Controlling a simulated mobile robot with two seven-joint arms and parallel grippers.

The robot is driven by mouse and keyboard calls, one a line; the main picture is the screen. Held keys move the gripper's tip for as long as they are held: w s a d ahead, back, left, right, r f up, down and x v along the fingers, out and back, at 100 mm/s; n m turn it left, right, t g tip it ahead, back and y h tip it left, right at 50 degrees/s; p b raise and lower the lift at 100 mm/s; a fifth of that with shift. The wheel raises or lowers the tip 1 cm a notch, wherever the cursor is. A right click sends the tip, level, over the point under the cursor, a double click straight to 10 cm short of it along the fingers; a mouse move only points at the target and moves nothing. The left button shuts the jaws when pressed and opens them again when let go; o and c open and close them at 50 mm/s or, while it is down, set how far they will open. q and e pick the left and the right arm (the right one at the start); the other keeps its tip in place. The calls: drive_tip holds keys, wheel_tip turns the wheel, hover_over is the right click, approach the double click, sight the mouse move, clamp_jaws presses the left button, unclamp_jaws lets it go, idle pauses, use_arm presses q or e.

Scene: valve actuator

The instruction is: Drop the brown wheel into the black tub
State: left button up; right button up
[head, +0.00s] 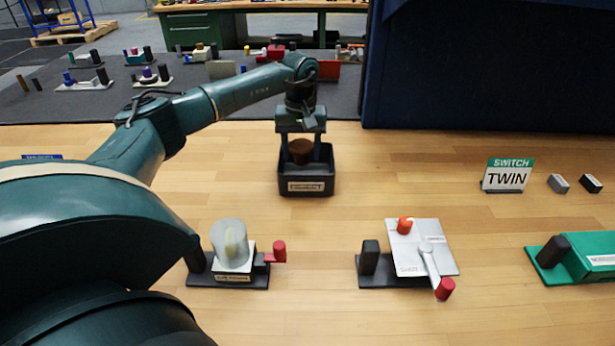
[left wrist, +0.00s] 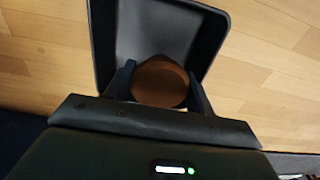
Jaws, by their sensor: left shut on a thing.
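The black tub (head: 306,186) stands on the wooden table at the back middle, with a pale label on its front. My left gripper (head: 301,152) reaches down over the tub from above. It is shut on the brown wheel (head: 300,146), which sits between its two fingers at the tub's opening. In the left wrist view the brown wheel (left wrist: 160,82) is between the blue-grey fingers, with the tub (left wrist: 107,50) around and below it. Whether the wheel touches the tub floor cannot be told. My right gripper is not in view.
A valve unit with a clear cylinder and red handle (head: 232,250) stands front left. A plate unit with orange and red knobs (head: 420,250) stands front middle. A green unit (head: 580,257) and a "SWITCH TWIN" sign (head: 507,175) are at the right. Table around the tub is clear.

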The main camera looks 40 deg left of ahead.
use_arm(q)
drive_tip(key=o, duration=1.1)
drive_tip(key=shift+r, duration=0.15)
wheel_tip(320, 180, up, 13)
drive_tip(key=shift+b, duration=0.3)
